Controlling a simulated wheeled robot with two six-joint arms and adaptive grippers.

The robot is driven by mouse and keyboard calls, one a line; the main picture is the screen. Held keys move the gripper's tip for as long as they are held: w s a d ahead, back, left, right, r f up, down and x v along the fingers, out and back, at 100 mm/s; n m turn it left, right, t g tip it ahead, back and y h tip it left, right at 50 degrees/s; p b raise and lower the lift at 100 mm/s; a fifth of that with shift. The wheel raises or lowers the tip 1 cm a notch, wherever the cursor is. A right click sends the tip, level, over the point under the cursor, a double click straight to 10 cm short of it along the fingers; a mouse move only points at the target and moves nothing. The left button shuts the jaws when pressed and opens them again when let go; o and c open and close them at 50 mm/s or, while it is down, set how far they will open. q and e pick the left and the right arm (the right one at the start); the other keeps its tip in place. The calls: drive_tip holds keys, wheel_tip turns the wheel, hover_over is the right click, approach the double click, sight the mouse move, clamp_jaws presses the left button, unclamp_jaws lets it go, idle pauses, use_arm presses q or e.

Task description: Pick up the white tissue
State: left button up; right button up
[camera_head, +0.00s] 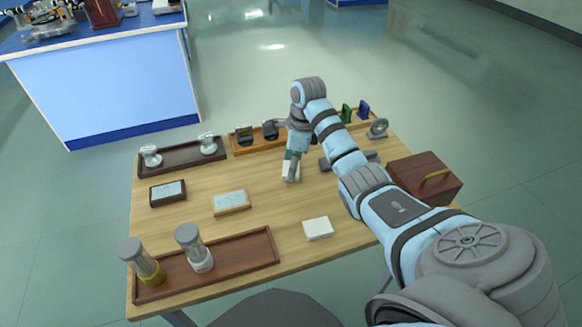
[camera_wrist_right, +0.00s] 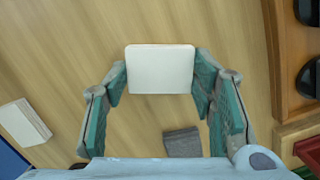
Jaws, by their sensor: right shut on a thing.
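A flat white rectangular block, seemingly the white tissue (camera_wrist_right: 160,69), sits between the fingers of my right gripper (camera_wrist_right: 160,88) in the right wrist view. The teal finger pads press on its two sides. In the head view my right gripper (camera_head: 290,177) points down over the middle of the table, with a white patch of the tissue (camera_head: 291,167) showing at its fingers. I cannot tell whether it is clear of the tabletop. A second white block (camera_head: 318,229) lies apart near the front edge. My left gripper is not in view.
The wooden table (camera_head: 275,220) holds a front tray (camera_head: 240,273) with two capped jars, a back-left tray (camera_head: 180,162) with glassware and a back tray (camera_head: 243,150) with dark pieces. A brown box (camera_head: 424,176) stands right. A grey block (camera_wrist_right: 182,142) lies near the gripper.

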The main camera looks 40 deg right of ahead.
drive_tip(key=shift+r, duration=0.1)
wheel_tip(320, 180, up, 6)
drive_tip(key=p, duration=0.3)
drive_tip(key=shift+w+r, duration=0.1)
wheel_tip(320, 180, up, 14)
drive_tip(key=p, duration=1.3)
drive_tip(key=shift+f, duration=0.2)
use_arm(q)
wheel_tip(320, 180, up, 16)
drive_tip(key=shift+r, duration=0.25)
use_arm(e)
drive_tip(key=shift+o, duration=1.1)
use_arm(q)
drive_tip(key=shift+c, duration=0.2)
use_arm(e)
drive_tip(key=c, duration=0.4)
